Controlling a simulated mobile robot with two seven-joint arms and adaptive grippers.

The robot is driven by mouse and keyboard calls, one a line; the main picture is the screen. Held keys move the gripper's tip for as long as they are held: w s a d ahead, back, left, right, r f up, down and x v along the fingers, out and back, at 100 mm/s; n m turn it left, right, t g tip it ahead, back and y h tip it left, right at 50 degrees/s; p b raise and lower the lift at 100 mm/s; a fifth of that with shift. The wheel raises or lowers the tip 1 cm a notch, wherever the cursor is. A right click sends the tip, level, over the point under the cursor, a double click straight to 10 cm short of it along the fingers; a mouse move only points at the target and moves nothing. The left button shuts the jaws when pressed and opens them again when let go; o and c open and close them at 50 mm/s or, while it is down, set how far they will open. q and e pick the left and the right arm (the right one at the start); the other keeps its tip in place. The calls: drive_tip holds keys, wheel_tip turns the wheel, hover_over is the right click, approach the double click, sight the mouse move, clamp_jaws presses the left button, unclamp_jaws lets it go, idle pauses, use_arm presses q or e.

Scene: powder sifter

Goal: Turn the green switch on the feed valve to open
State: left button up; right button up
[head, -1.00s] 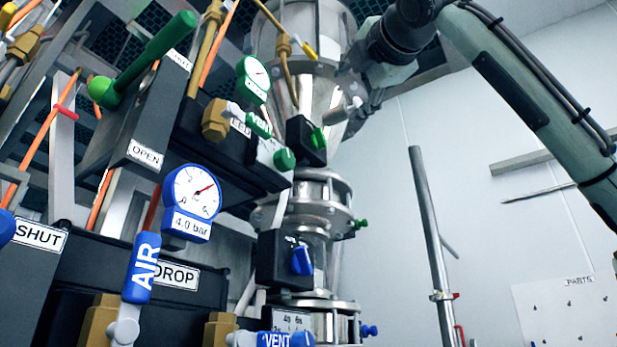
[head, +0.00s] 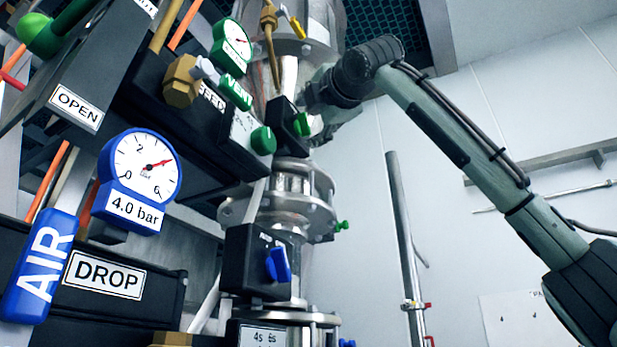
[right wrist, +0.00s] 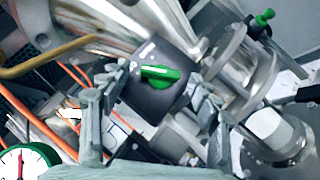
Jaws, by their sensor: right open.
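The green switch (head: 302,124) sits on a black box (head: 284,117) on the steel column below the hopper. In the right wrist view the switch (right wrist: 160,74) is a green bar on the black box face (right wrist: 152,98). My right gripper (head: 314,98) is right beside the box in the head view. In the right wrist view its two open fingers (right wrist: 158,80) stand on either side of the switch, apart from each other. Whether they touch the switch or box I cannot tell. My left gripper is out of view.
A green gauge (head: 232,46), a green knob (head: 263,140) and a brass fitting (head: 181,81) stand left of the switch. A blue switch (head: 278,265) is below. A blue gauge (head: 141,167) reads 4.0 bar. Right of the column is open space before a pole (head: 403,240).

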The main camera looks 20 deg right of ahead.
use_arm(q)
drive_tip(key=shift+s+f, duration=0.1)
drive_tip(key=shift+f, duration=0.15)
use_arm(e)
drive_tip(key=shift+w, duration=0.3)
drive_tip(key=c, duration=1.2)
drive_tip(key=shift+o, duration=0.2)
drive_tip(key=shift+r+m, duration=0.1)
drive_tip(key=shift+m, duration=0.2)
drive_tip(key=shift+a+r+m+g+h, duration=0.1)
drive_tip(key=shift+m+g+h, duration=0.1)
drive_tip(key=shift+m+g, duration=0.4)
drive_tip(key=shift+a+r+m+g+h, duration=0.1)
drive_tip(key=shift+m+g+h, duration=0.1)
drive_tip(key=shift+m+g, duration=0.4)
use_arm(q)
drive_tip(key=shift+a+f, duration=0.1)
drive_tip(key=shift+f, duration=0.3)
use_arm(e)
drive_tip(key=shift+r+m+g, duration=0.15)
drive_tip(key=shift+m+g, duration=1.05)
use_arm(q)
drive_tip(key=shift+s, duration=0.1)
use_arm(e)
drive_tip(key=shift+d+m, duration=0.1)
drive_tip(key=shift+m, duration=0.2)
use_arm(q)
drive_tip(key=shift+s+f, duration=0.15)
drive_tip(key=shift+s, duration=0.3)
